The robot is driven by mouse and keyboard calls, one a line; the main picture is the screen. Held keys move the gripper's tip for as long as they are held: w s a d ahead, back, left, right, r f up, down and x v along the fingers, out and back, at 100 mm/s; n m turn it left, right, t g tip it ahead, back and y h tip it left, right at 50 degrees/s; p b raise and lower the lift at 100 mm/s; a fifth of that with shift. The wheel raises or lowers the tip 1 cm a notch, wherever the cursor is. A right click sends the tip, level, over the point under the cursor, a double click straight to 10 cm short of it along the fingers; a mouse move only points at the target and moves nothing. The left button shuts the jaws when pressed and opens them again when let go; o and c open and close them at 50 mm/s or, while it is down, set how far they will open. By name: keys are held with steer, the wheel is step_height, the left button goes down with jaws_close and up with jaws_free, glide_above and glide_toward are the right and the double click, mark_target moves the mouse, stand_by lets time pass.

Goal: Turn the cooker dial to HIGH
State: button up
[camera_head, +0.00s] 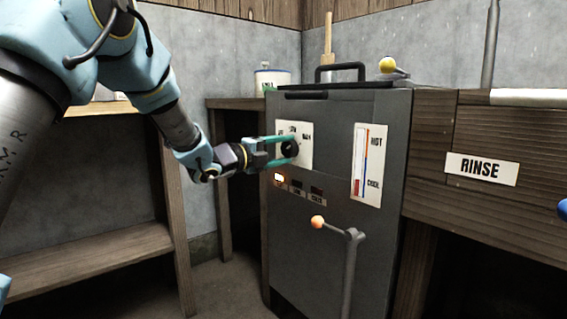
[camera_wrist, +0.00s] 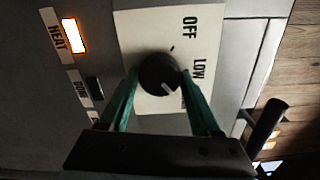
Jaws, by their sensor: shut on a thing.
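The cooker (camera_head: 385,110) is a dark grey box with a white dial plate (camera_head: 303,157) on its front. The round black dial (camera_head: 290,149) also shows in the wrist view (camera_wrist: 158,74). My gripper (camera_head: 284,150) is shut on the dial, with a green finger on each side of it in the wrist view (camera_wrist: 160,78). The plate reads OFF and LOW in the wrist view; a further label below LOW is mostly hidden by a finger. The dial's white mark points down and slightly right in the wrist view, away from OFF and below LOW.
The HEAT lamp (camera_head: 279,178) glows; the lamps beside it are dark. A hot-to-cool gauge (camera_head: 367,165) is right of the dial. A lever with an orange knob (camera_head: 317,222) sticks out below. A RINSE counter (camera_head: 480,168) stands right, a wooden shelf (camera_head: 90,262) left.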

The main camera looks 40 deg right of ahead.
steer(key=shift+m+b, duration=0.6)
steer(key=o, duration=1.4)
steer(key=a+p, duration=0.1)
steer(key=a, duration=0.2)
steer(key=a+p, duration=0.1)
steer(key=a, duration=0.7)
steer(key=shift+w+p, duration=0.3)
steer(key=shift+p, duration=0.1)
